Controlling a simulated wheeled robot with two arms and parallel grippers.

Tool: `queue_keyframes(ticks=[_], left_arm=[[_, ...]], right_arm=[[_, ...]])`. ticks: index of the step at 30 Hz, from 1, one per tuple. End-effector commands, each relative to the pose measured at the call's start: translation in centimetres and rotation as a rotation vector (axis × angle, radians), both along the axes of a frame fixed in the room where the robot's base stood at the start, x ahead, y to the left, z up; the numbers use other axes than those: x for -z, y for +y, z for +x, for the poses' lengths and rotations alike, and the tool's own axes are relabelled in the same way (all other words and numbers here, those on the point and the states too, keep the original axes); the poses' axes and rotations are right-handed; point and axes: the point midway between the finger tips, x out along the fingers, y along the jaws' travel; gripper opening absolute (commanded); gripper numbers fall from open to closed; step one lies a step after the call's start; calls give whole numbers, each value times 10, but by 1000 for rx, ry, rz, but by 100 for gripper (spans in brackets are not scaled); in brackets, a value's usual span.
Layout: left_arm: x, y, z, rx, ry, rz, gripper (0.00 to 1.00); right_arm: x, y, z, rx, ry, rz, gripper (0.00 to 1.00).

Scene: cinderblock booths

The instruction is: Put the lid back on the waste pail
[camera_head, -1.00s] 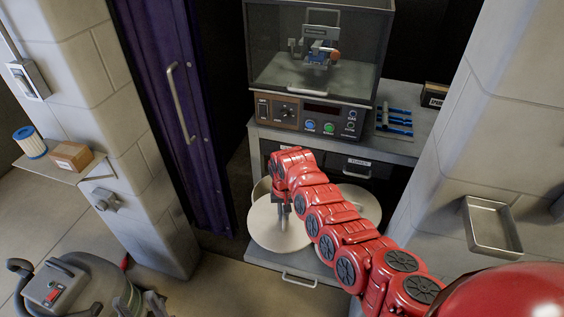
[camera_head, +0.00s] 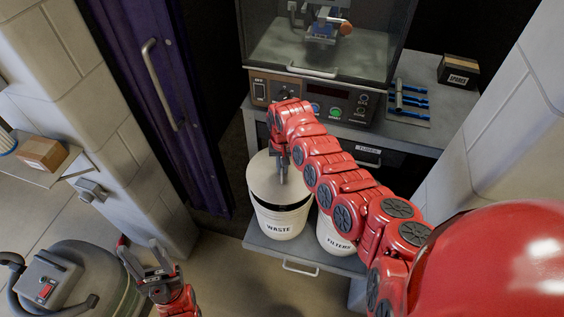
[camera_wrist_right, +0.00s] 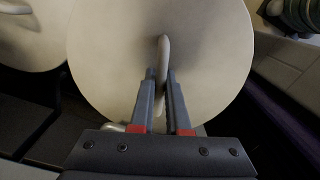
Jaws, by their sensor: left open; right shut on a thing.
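The cream waste pail (camera_head: 280,224), labelled WASTE, stands on the low shelf of the bench. Its round cream lid (camera_head: 262,184) is over its top, with a dark band between lid and pail front. I cannot tell whether the lid touches the rim. My right gripper (camera_head: 281,172) is shut on the lid's upright handle. In the right wrist view the fingers (camera_wrist_right: 161,76) pinch the handle at the middle of the lid (camera_wrist_right: 215,60), which hides the pail below. My left gripper (camera_head: 148,256) is open and empty at the lower left, away from the pail.
A second pail labelled FILTERS (camera_head: 335,236) stands close on the right, partly behind my right arm. An enclosed machine (camera_head: 310,100) sits on the bench above. A purple door (camera_head: 150,100) and a vacuum (camera_head: 70,280) are to the left.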

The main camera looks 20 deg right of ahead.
Motion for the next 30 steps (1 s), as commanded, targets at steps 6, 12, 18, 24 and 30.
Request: queue_keyframes(ticks=[6, 12, 18, 24, 30], left_arm=[[8, 0, 0, 0, 0, 0, 50], [24, 0, 0, 0, 0, 0, 50], [40, 0, 0, 0, 0, 0, 50], [47, 0, 0, 0, 0, 0, 50], [47, 0, 0, 0, 0, 0, 50]], right_arm=[[9, 0, 0, 0, 0, 0, 0], [26, 0, -1, 1, 2, 1, 0], [45, 1, -1, 0, 4, 0, 0], [55, 0, -1, -1, 2, 1, 0], [56, 0, 0, 0, 0, 0, 0]])
